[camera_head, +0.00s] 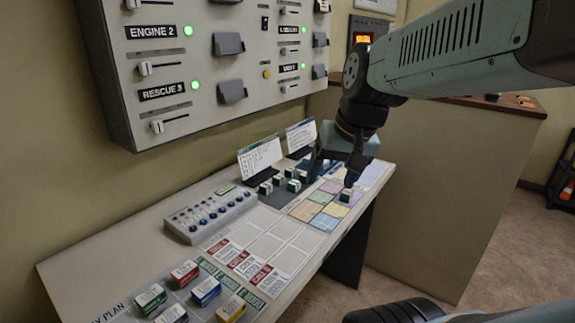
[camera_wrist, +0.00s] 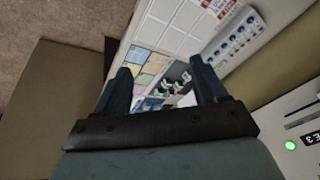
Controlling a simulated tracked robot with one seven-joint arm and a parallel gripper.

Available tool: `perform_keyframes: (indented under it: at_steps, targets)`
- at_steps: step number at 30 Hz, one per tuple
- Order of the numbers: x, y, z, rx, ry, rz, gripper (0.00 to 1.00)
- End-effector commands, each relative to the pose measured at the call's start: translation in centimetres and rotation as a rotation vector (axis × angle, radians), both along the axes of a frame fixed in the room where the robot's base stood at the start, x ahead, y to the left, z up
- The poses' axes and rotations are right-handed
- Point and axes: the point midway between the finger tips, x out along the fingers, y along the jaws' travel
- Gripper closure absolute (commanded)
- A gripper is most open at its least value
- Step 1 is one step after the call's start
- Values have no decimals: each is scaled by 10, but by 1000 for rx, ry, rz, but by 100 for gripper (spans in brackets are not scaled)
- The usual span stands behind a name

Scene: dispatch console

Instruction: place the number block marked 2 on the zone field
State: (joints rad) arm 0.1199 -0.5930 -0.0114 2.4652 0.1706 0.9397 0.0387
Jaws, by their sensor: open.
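Several small green-and-white number blocks (camera_head: 293,185) stand on a dark patch of the console; their digits are too small to read, so I cannot tell which is 2. One more such block (camera_head: 346,195) sits apart, on the purple part of the coloured zone map (camera_head: 302,210). My gripper (camera_head: 333,180) is open above the map and the block group, one finger near the group and the other just above the lone block. In the wrist view, my gripper (camera_wrist: 161,75) has the zone map (camera_wrist: 152,66) and blocks (camera_wrist: 184,78) in sight between its fingers.
A button panel (camera_head: 210,212) and two upright cards (camera_head: 260,156) line the back of the desk. Coloured vehicle blocks (camera_head: 207,291) stand at the front left. The wall panel (camera_head: 205,60) rises behind. White card fields (camera_head: 275,235) are clear.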

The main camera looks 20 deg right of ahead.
Motion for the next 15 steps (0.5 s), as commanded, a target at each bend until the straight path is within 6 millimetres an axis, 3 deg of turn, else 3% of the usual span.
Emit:
perform_keyframes:
  at_steps: [6, 15]
  targets:
    - [-24, 4, 17, -153, -121, 159, 29]
    - [-30, 7, 21, -202, -153, 204, 29]
